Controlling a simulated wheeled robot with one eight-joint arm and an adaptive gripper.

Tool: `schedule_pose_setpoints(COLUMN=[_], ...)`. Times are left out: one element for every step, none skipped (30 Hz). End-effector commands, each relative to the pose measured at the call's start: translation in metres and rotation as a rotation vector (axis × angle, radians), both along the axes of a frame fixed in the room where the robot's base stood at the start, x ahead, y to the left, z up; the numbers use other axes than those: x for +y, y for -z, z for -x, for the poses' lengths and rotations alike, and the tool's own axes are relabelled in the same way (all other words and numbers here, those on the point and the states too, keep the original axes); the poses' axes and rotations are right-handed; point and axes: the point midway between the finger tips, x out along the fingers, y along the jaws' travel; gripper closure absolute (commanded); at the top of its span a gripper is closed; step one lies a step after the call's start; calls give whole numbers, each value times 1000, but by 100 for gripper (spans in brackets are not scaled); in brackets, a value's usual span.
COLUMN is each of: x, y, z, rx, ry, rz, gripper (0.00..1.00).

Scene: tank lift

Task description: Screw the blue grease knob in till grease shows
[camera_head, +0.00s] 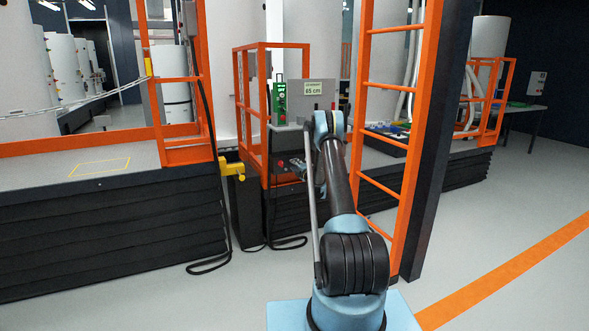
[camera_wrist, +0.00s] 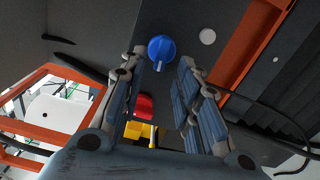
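The blue grease knob (camera_wrist: 161,47) shows in the wrist view on a dark panel, with a raised grip bar across its face. My gripper (camera_wrist: 161,58) is open, one finger on each side of the view, and the knob appears in the gap beyond or between the fingertips. I cannot tell whether either finger touches it. No grease is visible around the knob. In the head view my gripper (camera_head: 303,168) is small and partly hidden by my arm, in front of the dark control box on the orange-framed lift; the knob cannot be made out there.
In the wrist view, a red button (camera_wrist: 145,105) and a yellow part (camera_wrist: 140,131) lie below the knob, and a pale round disc (camera_wrist: 207,37) is to its right. In the head view, an orange ladder frame (camera_head: 385,88) stands close right of my arm. A "65 cm" display (camera_head: 313,88) is above.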

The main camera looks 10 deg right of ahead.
Motion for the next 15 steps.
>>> schedule_pose_setpoints(x=[-3, -5, -7, -9, -11, -14, -16, -17, -19, -21, -23, -25, -26, -28, -29], y=[0, 0, 0, 0, 0, 1, 1, 1, 1, 1, 1, 1, 1, 2, 2], z=[8, 12, 20, 25, 31, 39, 44, 50, 57, 62, 67, 73, 77, 81, 86], rx=[0, 0, 0, 0, 0, 0, 0, 0, 0, 0, 0, 0, 0, 0, -1], ry=[1, 1, 2, 2, 2, 2, 2, 2, 2, 2, 2, 2, 3, 3, 3], rz=[0, 0, 0, 0, 0, 0, 0, 0, 0, 0, 0, 0, 0, 0, 1], gripper=[70, 70, 70, 70, 70, 70, 70, 70, 70, 70, 70, 70, 70, 70, 70])
